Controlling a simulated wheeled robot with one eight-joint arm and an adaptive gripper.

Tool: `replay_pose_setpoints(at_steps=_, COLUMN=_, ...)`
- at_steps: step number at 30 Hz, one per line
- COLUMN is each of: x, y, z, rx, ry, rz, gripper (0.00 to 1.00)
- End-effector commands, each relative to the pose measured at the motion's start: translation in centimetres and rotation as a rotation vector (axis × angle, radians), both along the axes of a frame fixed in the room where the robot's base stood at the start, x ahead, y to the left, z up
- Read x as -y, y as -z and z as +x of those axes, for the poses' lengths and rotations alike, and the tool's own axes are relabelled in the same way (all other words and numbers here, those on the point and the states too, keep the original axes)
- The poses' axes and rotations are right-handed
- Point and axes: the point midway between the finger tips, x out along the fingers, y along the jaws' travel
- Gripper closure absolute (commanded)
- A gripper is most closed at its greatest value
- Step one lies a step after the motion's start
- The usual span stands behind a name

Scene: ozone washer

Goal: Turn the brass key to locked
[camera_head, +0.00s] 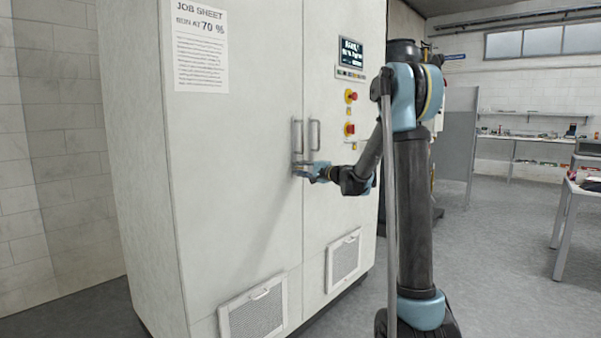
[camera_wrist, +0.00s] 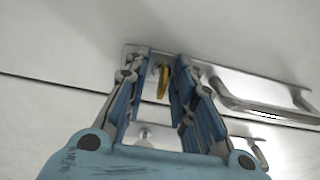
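The brass key (camera_wrist: 163,82) shows in the wrist view, upright in the picture, in a metal lock plate (camera_wrist: 200,66) on the cabinet door. My gripper (camera_wrist: 162,62) has its two blue-padded fingers on either side of the key, with a gap showing between them. I see no clear contact with the key. In the head view my gripper (camera_head: 303,168) is at the cabinet front, just below the door handles, and the key cannot be made out there. The key's far end is partly hidden by the lock.
Two vertical door handles (camera_head: 297,135) (camera_head: 315,134) stand out just above my gripper; one handle (camera_wrist: 260,98) shows close on the right in the wrist view. Vent grilles (camera_head: 343,260) are below.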

Motion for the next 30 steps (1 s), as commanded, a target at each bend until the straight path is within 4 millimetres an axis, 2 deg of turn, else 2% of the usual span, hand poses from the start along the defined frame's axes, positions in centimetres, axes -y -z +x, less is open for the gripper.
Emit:
replay_pose_setpoints(at_steps=1, x=0.01, y=0.0, z=-0.01, rx=0.0, ry=0.0, rz=0.0, gripper=0.76)
replay_pose_setpoints(at_steps=2, x=0.01, y=0.0, z=-0.01, rx=0.0, ry=0.0, rz=0.0, gripper=0.8)
replay_pose_setpoints(at_steps=4, x=0.02, y=0.0, z=-0.01, rx=0.0, ry=0.0, rz=0.0, gripper=0.96)
replay_pose_setpoints(at_steps=5, x=0.02, y=-0.01, z=-0.01, rx=0.0, ry=0.0, rz=0.0, gripper=1.0)
replay_pose_setpoints(at_steps=20, x=-0.11, y=0.1, z=-0.09, rx=0.039, ry=-0.002, rz=-0.033, gripper=1.0)
replay_pose_setpoints(at_steps=30, x=-0.06, y=0.16, z=-0.11, rx=0.228, ry=-0.003, rz=-0.181, gripper=1.0)
